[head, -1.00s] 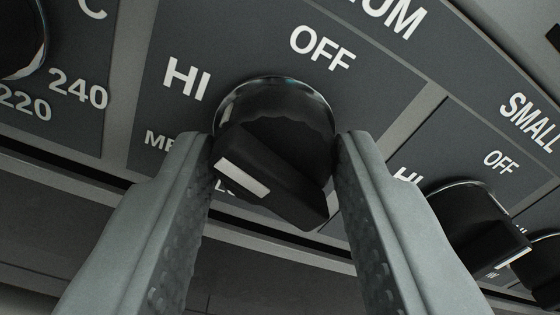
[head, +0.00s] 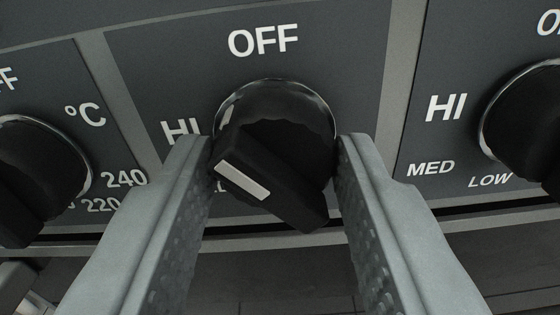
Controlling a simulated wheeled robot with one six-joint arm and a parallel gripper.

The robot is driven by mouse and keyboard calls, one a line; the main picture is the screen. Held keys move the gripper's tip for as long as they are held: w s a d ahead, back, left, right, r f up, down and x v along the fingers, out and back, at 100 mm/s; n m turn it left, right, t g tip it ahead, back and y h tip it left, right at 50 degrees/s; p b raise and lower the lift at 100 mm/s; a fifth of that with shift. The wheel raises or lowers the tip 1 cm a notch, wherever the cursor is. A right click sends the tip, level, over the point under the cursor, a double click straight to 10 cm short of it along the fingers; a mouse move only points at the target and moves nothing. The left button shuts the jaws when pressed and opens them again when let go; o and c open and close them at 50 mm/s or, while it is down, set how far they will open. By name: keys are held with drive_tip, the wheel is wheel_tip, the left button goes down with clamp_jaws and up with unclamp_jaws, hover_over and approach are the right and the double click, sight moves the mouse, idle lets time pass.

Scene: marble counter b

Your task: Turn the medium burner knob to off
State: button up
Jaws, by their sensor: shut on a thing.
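The medium burner knob (head: 275,140) is black with a shiny rim and a white mark on its grip bar. It sits in the middle of the head view, below the word OFF (head: 264,41). Its white mark is at the lower left, away from OFF and below HI. My gripper (head: 275,160) is shut on the knob, with one grey textured finger on each side of it. The left finger partly covers HI and hides most of the lettering below it.
A temperature knob (head: 35,175) marked in °C is at the left. Another burner knob (head: 530,125), with HI, MED and LOW labels, is at the right. The dark panel's lower edge runs below the knobs, above a dark front.

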drive_tip(key=shift+m, duration=0.5)
drive_tip(key=m, duration=0.3)
drive_tip(key=shift+m, duration=1.3)
drive_tip(key=shift+m, duration=0.6)
drive_tip(key=o, duration=0.8)
drive_tip(key=shift+c, duration=0.2)
